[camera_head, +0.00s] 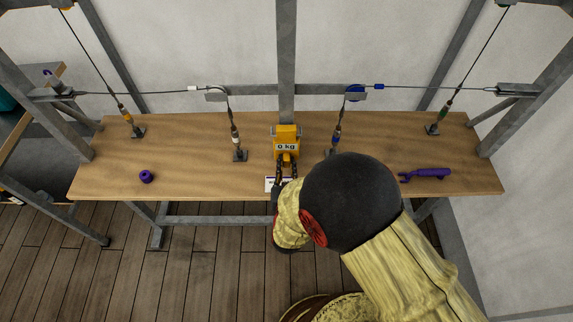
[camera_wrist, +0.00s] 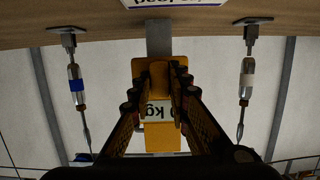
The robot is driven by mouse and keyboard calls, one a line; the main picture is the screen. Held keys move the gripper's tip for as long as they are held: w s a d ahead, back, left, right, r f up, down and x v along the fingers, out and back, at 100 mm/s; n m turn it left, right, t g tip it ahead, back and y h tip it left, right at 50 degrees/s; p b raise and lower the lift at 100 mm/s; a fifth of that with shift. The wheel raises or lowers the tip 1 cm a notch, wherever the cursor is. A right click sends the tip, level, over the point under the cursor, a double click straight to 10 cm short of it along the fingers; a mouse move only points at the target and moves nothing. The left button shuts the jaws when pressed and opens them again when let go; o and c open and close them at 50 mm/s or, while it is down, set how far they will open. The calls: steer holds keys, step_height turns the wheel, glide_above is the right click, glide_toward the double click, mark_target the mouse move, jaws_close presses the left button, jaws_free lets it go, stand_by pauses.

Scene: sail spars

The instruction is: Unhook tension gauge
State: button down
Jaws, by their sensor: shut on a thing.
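The tension gauge (camera_head: 286,136) is a yellow block with a white display reading "0 kg". It is upright in front of the grey centre post, over the bench. In the wrist view the gauge (camera_wrist: 158,142) appears upside down between my fingers. My gripper (camera_head: 287,168) reaches in from the front and is shut on the gauge's lower part; in the wrist view its dark fingers (camera_wrist: 153,88) lie on both sides of the yellow body. Whether the gauge still touches a hook or line is hidden.
The wooden bench (camera_head: 200,135) carries several turnbuckles, including a white-banded one (camera_head: 235,135) and a blue-banded one (camera_head: 336,138) flanking the gauge. A purple knob (camera_head: 146,176) lies left, a purple wrench (camera_head: 425,174) right. A white card (camera_head: 276,184) is at the front edge.

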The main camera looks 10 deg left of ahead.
steer(key=shift+r, duration=0.45)
steer(key=shift+s, duration=0.2)
stand_by(0.4)
steer(key=shift+f+p+v, duration=0.2)
steer(key=shift+p+v, duration=0.05)
steer(key=shift+v, duration=0.55)
steer(key=shift+f+p+v, duration=0.15)
steer(key=shift+p+v, duration=0.05)
steer(key=shift+v, duration=0.55)
steer(key=shift+s, duration=0.1)
steer(key=shift+s, duration=0.1)
